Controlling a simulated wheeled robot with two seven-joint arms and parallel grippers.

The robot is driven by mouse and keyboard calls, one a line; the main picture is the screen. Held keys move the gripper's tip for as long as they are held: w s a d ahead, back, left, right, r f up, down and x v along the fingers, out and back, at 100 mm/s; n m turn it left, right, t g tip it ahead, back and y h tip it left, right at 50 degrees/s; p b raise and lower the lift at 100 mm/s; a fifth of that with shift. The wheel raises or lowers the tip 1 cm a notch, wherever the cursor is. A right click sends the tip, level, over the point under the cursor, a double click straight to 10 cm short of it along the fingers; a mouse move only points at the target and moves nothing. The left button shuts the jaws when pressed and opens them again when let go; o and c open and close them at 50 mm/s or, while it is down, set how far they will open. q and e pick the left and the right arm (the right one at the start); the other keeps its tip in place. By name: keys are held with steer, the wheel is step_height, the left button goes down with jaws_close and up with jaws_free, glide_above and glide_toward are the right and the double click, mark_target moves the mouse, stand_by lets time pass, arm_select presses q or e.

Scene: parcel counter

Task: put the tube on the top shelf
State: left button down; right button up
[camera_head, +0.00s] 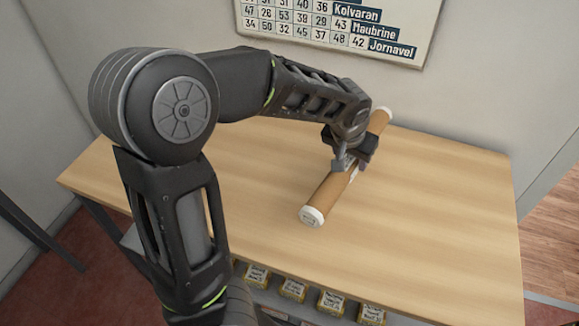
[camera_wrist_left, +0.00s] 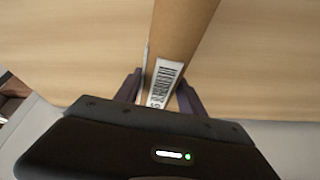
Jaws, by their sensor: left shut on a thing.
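A brown cardboard tube (camera_head: 334,190) with white end caps lies slanted over the wooden counter top, its near end toward the picture's middle and its far end toward the wall. My left gripper (camera_head: 352,165) is shut on the tube around its middle. In the left wrist view the tube (camera_wrist_left: 182,30) runs up between the two fingers of the gripper (camera_wrist_left: 158,88), with a white barcode label (camera_wrist_left: 164,82) between them. I cannot tell whether the tube touches the counter. My right gripper is not in view. No top shelf shows clearly.
The wooden counter (camera_head: 440,220) is otherwise clear, with free room right and left of the tube. A lower shelf under its front edge holds several small yellow labelled boxes (camera_head: 292,290). A sign with numbers and names (camera_head: 340,25) hangs on the back wall.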

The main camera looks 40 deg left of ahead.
arm_select(q)
steer(key=s+a+r+n, duration=0.1)
steer(key=s+a+r, duration=0.1)
steer(key=a, duration=0.4)
steer(key=s+a+r+n, duration=0.1)
steer(key=s+a+r, duration=0.1)
steer(key=a, duration=0.3)
steer(key=shift+s+a+r+n+y, duration=0.3)
steer(key=shift+a+y, duration=0.1)
glide_above(300, 168)
steer(key=s, duration=0.1)
steer(key=shift+s+d+f, duration=0.1)
steer(key=shift+d+f, duration=0.05)
steer(key=shift+f, duration=1.4)
steer(key=shift+d+f, duration=0.15)
steer(key=shift+f, duration=1.4)
steer(key=shift+f+b, duration=0.6)
steer(key=shift+f, duration=1.3)
steer(key=shift+f, duration=0.2)
steer(key=c, duration=0.7)
jaws_free()
